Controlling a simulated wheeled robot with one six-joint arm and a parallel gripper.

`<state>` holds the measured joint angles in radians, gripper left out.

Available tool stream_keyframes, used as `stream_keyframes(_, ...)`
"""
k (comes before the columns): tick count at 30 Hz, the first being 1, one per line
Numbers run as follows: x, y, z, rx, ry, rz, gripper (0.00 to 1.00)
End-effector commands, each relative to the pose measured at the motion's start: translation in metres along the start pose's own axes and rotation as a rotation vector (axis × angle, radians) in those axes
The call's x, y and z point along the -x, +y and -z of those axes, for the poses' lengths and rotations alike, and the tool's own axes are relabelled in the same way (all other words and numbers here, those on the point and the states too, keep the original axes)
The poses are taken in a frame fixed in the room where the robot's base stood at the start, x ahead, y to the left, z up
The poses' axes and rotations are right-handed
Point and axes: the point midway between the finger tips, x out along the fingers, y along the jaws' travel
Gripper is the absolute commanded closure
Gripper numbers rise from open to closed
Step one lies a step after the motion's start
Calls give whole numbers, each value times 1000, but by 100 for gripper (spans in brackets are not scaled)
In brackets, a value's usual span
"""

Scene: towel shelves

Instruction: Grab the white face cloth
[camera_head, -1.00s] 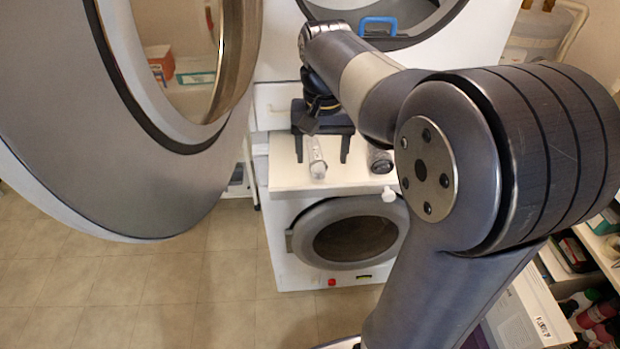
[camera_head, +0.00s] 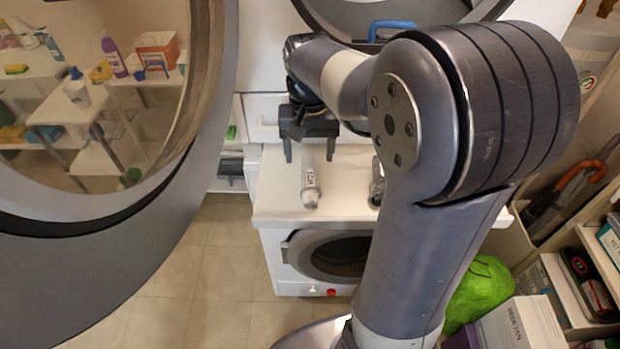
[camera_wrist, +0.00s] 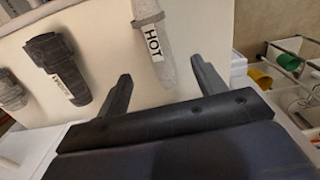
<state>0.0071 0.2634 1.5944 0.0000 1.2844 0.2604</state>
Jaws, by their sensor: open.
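No white face cloth can be made out in either view now. My gripper (camera_head: 309,147) is open and empty in the head view, above the white top (camera_head: 340,205) of the lower washing machine. In the wrist view my gripper (camera_wrist: 160,85) shows two dark fingers spread apart over the same white surface. A grey-white tube labelled HOT (camera_wrist: 153,42) lies on that surface, beyond and between the fingers and apart from them. The tube also shows in the head view (camera_head: 310,182).
A large open round door (camera_head: 100,225) fills the left, with shelves seen through its glass. A blue-handled item (camera_head: 390,28) lies in the upper drum. A darker tube (camera_wrist: 62,68) lies left in the wrist view. A green bag (camera_head: 482,292) and boxes stand at lower right; floor is clear at lower left.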

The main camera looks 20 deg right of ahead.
Motion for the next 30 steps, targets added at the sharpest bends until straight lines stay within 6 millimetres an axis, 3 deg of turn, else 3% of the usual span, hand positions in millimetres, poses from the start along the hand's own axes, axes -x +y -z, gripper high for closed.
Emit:
stream_keyframes(5,-12,0,-4,0,-2,-1,34)
stream_keyframes(13,-49,1,-11,0,-3,-1,34)
stream_keyframes(22,-56,1,-11,0,1,0,34)
stream_keyframes(30,-55,1,-11,0,1,0,55)
